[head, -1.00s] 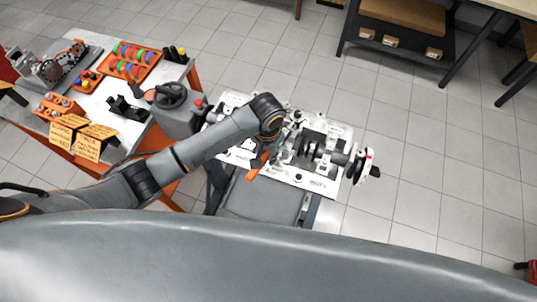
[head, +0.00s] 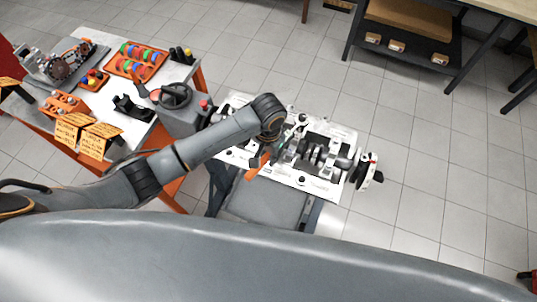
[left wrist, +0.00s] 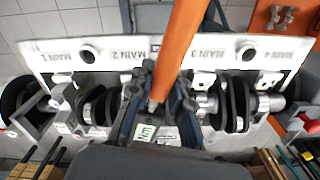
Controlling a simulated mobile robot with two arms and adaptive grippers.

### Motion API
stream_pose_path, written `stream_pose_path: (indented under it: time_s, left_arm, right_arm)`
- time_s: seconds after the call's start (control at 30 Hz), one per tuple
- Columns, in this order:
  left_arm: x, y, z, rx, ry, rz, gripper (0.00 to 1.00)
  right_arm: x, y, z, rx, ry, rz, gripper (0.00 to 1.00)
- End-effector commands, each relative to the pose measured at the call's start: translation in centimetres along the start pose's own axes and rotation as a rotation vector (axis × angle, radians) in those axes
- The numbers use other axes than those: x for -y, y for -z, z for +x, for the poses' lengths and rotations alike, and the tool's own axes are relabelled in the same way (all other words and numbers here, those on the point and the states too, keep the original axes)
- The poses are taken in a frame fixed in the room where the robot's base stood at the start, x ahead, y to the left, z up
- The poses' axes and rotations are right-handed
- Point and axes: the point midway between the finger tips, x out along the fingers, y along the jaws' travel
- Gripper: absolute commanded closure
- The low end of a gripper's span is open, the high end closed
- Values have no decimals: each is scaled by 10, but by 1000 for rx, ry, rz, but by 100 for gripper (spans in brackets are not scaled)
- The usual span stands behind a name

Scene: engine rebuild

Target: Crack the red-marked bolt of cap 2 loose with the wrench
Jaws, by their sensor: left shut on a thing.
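My left gripper (left wrist: 160,98) is shut on the orange-handled wrench (left wrist: 182,42), just above the engine block. In the left wrist view the handle runs up from between the fingers to the top edge. The wrench (head: 253,174) shows as a short orange piece below my left gripper (head: 264,158) in the head view. I cannot make out the red-marked bolt of cap 2 or the wrench's working end; the gripper covers much of the middle. My right gripper is out of view.
A table at the left holds an orange tray (head: 138,62) of coloured rings, yellow signs (head: 97,139) and a metal assembly (head: 72,62). A handwheel (head: 175,95) stands between table and block. A dark shelf (head: 408,45) is at the back right. The right floor is clear.

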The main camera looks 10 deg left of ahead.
Motion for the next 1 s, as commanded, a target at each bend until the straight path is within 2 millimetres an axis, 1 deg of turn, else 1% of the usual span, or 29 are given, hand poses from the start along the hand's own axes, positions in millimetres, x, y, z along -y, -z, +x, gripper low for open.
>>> stream_pose_path:
  time_s: [1.0]
  left_arm:
    - [0,0,-6,-2,0,0,100]
  right_arm:
    - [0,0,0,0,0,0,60]
